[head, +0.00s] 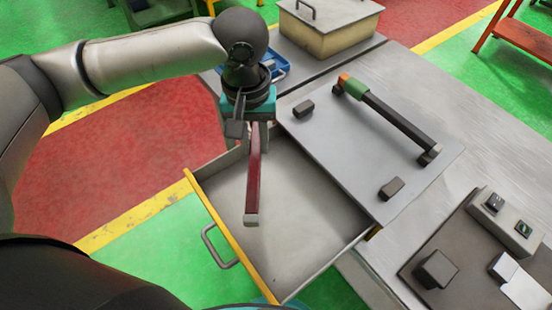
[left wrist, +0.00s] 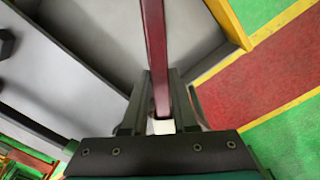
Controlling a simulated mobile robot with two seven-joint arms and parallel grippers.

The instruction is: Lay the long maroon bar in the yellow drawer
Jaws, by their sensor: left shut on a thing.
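The long maroon bar (head: 254,180) has pale end caps and hangs over the open yellow drawer in the head view. My left gripper (head: 255,128) is shut on the bar near its far end. In the left wrist view the bar (left wrist: 154,50) runs up from between the fingers of the left gripper (left wrist: 160,108). The drawer (head: 192,180) has a yellow front edge, grey inside and a metal handle; its visible floor is empty. I cannot tell whether the bar touches the drawer floor. My right gripper is not in view.
A grey plate (head: 350,150) beside the drawer carries a dark bar (head: 400,122) with orange and green parts, and dark blocks. A lidded beige box (head: 325,30) and blue tray (head: 281,70) stand behind. A switch box (head: 506,220) is at right.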

